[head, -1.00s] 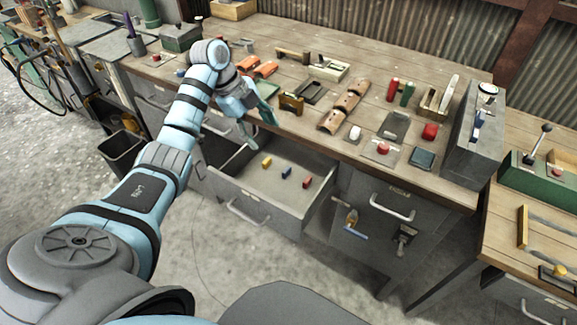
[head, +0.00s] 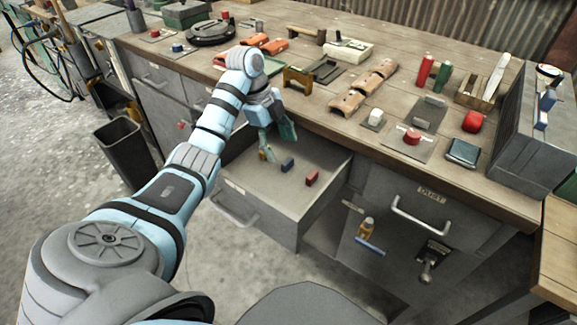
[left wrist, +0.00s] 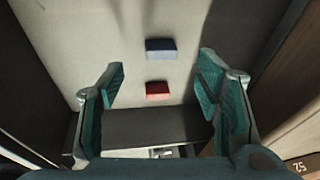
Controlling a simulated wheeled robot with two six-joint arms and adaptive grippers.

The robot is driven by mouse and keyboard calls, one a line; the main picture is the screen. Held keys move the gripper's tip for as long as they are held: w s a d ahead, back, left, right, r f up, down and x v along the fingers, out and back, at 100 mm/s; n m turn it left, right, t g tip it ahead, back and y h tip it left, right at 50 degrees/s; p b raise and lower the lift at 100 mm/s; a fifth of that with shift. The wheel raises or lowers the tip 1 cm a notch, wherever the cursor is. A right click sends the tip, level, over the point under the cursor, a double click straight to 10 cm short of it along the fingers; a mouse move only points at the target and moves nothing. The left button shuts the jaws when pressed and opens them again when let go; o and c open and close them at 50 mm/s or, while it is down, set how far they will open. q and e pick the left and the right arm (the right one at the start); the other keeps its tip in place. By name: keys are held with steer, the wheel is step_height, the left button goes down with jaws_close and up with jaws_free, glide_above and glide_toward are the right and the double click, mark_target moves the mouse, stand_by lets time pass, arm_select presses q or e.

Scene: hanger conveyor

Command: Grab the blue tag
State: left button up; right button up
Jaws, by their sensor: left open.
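The blue tag (head: 288,165) is a small block lying in the open drawer (head: 262,192), between a red tag (head: 312,178) and a yellow one that my left gripper partly covers in the head view. In the left wrist view, the blue tag (left wrist: 160,48) lies beyond the red tag (left wrist: 157,89). My left gripper (head: 277,142) is open and empty, with teal fingers pointing down over the drawer. In the left wrist view, its fingertips (left wrist: 162,76) are spread wide, and both tags show between them, apart from the fingers. My right gripper is not in view.
The drawer walls surround the tags, and the wooden workbench (head: 330,118) edge is close behind my left gripper. Tools and small parts cover the bench. A black bin (head: 125,150) stands on the floor at the left. A closed drawer cabinet (head: 400,225) is to the right.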

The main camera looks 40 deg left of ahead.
mark_target(287, 161)
arm_select(q)
steer(key=b+x, duration=0.3)
steer(key=x, duration=0.3)
steer(key=shift+b, duration=0.35)
steer(key=shift+w, duration=0.1)
steer(key=shift+r, duration=0.1)
steer(key=shift+c, duration=0.6)
steer(key=c, duration=0.8)
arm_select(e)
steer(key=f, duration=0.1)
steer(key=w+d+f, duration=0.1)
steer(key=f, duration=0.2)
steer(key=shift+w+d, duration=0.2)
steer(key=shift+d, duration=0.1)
